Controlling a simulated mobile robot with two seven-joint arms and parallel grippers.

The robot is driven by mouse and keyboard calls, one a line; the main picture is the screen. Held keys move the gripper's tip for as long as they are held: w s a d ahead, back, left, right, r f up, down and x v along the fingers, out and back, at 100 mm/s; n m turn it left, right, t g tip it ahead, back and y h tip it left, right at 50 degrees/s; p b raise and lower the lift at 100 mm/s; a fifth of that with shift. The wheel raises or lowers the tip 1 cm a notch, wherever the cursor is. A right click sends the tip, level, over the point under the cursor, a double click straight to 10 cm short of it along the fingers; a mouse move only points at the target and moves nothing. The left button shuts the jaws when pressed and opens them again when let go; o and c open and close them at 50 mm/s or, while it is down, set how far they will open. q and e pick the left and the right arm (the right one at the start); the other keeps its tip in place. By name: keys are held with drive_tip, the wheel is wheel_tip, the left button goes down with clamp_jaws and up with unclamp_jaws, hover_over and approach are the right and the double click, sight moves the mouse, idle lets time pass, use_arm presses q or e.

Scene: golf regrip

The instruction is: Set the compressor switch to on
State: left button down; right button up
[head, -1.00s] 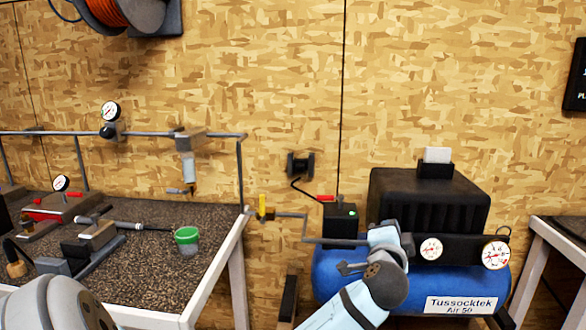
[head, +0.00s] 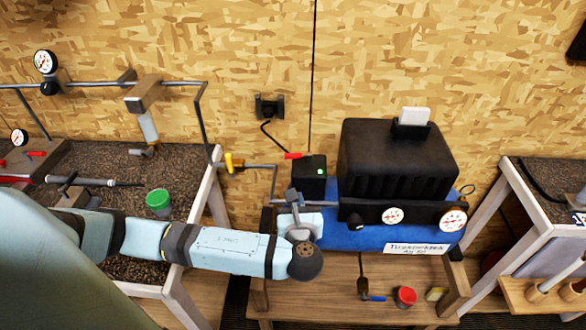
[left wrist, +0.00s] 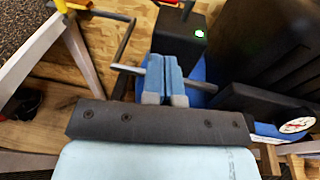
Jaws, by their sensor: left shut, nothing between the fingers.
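The compressor (head: 398,170) has a black ribbed housing on a blue tank (head: 350,238) labelled Tussocktek Air 50. At its left stands a black switch box (head: 311,180) with a lit green lamp and a red lever (head: 297,156) on top, pointing left. My left gripper (head: 292,194) is just in front of and below the switch box, at the tank's left end. In the left wrist view its blue fingers (left wrist: 168,68) are shut together and empty, beside a grey pipe, with the switch box (left wrist: 178,42) beyond them. My right gripper is not in view.
A grey pipe with a yellow valve handle (head: 229,162) runs to the compressor. A black wall socket (head: 269,106) with a cord is behind. A workbench with a green-lidded cup (head: 159,201) is left; another table (head: 545,205) is right.

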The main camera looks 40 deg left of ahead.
sight(294, 174)
use_arm(q)
drive_tip(key=x, duration=0.4)
drive_tip(key=r+p+x, duration=0.1)
drive_tip(key=x, duration=0.3)
drive_tip(key=p+x, duration=0.1)
drive_tip(key=x, duration=0.3)
drive_tip(key=shift+w+a+r, duration=0.1)
drive_tip(key=shift+w+a, duration=0.2)
drive_tip(key=shift+w, duration=0.05)
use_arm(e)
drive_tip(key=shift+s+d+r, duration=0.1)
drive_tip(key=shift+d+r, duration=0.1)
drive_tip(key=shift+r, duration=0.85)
